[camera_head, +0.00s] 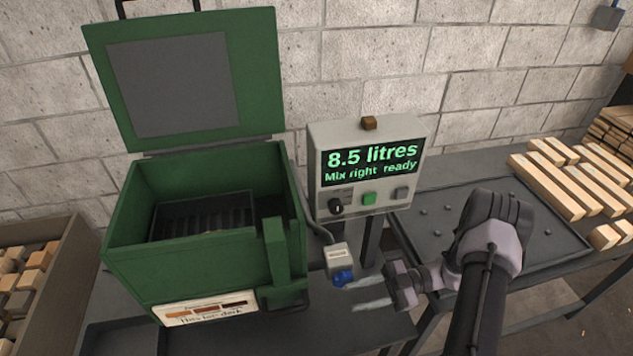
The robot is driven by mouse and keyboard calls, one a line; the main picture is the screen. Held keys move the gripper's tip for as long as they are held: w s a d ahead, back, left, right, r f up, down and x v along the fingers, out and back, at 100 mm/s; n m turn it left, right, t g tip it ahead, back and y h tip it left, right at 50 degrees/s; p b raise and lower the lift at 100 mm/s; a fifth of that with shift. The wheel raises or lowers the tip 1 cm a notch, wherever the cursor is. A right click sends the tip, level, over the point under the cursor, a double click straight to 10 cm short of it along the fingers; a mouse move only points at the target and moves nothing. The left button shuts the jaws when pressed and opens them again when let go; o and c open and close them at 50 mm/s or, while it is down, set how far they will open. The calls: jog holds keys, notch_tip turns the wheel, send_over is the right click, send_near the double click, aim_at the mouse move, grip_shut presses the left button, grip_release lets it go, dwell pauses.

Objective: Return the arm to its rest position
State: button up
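My arm reaches in from the bottom right, with its dark and grey links bent above the right-hand bench. My gripper (353,295) points left, low in front of the display post. Its two pale fingers look apart, with nothing visible between them. The left fingertip area is close to a small white box with a blue part (342,277), but I cannot tell whether they touch.
A green open-lidded machine (180,262) stands left. A display unit (335,136) reads "8.5 litres, Mix right, ready". A dark tray (545,238) and wooden blocks (545,186) lie right. A block bin (62,285) is far left.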

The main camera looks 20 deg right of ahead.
jog(key=s+a+r+n+g+h+b, duration=0.1)
jog(key=a+r+n+g+h, duration=0.15)
jog(key=r+n+h, duration=0.6)
jog(key=s+a+r+n+g+h, duration=0.1)
jog(key=a+r+n, duration=0.4)
jog(key=n, duration=0.8)
jog(key=s+a+r+n+t+h, duration=0.1)
jog(key=s+r+n+t+h, duration=0.2)
jog(key=n, duration=1)
jog(key=s+a+r+n+t+h+b, duration=0.1)
jog(key=s+a+r+n+t+h, duration=0.1)
jog(key=s+r+n+t, duration=0.3)
notch_tip(320, 180, up, 4)
jog(key=n+t+h, duration=0.1)
jog(key=n, duration=0.7)
jog(key=shift+s, duration=0.3)
jog(key=shift+r, duration=0.1)
